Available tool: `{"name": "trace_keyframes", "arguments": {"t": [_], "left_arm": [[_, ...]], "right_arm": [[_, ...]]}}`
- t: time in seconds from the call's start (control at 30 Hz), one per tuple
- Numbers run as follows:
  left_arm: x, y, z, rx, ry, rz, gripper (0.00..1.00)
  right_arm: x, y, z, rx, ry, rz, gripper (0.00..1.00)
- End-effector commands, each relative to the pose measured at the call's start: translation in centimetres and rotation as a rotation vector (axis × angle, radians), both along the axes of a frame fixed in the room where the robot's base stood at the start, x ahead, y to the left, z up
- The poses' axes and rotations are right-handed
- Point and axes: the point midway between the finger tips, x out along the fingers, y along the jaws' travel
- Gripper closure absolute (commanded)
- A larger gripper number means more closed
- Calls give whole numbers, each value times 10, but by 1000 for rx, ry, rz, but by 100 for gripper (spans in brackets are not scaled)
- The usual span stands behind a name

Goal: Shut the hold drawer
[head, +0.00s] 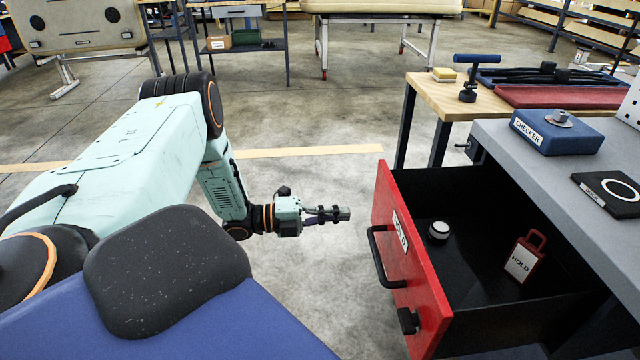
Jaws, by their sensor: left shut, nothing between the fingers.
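The hold drawer (425,285) is pulled well out from under the grey bench top on the right. Its red front carries a white HOLD label and a black bar handle (384,258). Inside lie a small round white-topped piece (439,231) and a red tag marked HOLD (524,256). My left gripper (340,214) is shut and empty. It points at the drawer front from the left, with a gap between its fingertips and the red panel. My right gripper is not in view.
On the grey bench (540,170) stand a blue CHECKER box (556,131) and a black pad with a white ring (610,193). A wooden table (450,100) with tools stands behind the drawer. The floor left of the drawer front is clear.

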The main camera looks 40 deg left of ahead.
Motion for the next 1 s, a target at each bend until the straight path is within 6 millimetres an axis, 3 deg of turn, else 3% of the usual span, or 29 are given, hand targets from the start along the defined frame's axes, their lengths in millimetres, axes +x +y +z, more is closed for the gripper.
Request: {"name": "trace_keyframes", "arguments": {"t": [0.2, 0.4, 1.0], "left_arm": [[31, -26, -2, 0, -1, -5, 100], [47, -40, -1, 0, 0, -4, 100], [54, -45, 0, 0, 0, -3, 100]], "right_arm": [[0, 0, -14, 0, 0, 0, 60], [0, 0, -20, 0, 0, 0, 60], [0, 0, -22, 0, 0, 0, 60]]}}
